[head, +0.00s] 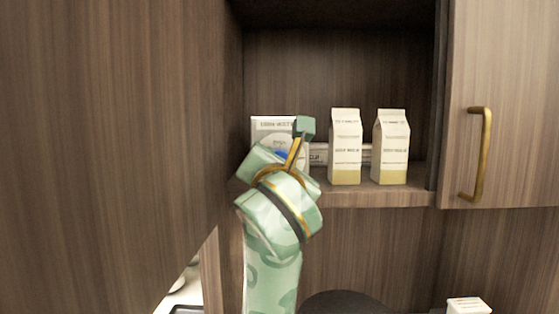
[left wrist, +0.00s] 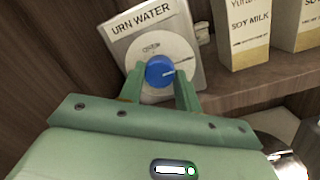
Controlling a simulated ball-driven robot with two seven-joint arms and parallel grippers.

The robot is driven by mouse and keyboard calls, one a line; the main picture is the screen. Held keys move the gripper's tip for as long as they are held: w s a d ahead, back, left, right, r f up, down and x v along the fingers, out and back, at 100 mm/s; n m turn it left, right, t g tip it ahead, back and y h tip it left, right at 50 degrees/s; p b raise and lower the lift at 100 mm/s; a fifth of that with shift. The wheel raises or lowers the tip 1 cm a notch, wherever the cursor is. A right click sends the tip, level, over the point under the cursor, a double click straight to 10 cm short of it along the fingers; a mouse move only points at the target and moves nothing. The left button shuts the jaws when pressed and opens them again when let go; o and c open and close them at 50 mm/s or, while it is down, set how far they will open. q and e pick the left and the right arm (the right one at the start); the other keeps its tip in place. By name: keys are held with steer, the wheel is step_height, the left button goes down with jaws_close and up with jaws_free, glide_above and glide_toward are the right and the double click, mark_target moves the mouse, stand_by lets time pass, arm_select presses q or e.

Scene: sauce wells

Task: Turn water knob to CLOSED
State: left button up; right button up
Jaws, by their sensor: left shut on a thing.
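Small lettering above the knob is too blurred to read surely. My left gripper (left wrist: 160,82) is shut on the knob, one finger on each side. In the head view my left gripper (head: 294,150) covers most of the panel (head: 262,124), and only a bit of the blue knob (head: 281,155) shows. My right gripper is out of view.
Two cartons, a left one (head: 345,145) and a right one (head: 392,146), stand on the shelf (head: 410,193) right of the panel. A cabinet door with a brass handle (head: 483,155) is at the right. A wooden side wall (head: 110,130) is close on the left. A small white carton (head: 468,306) stands lower right.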

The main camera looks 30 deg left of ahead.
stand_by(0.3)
arm_select(q)
steer(key=o, duration=1)
steer(key=shift+c, duration=0.2)
steer(key=b+v, duration=0.4)
steer(key=v, duration=1.2)
steer(key=shift+d, duration=0.15)
steer(key=shift+s, duration=0.1)
steer(key=shift+f, duration=0.1)
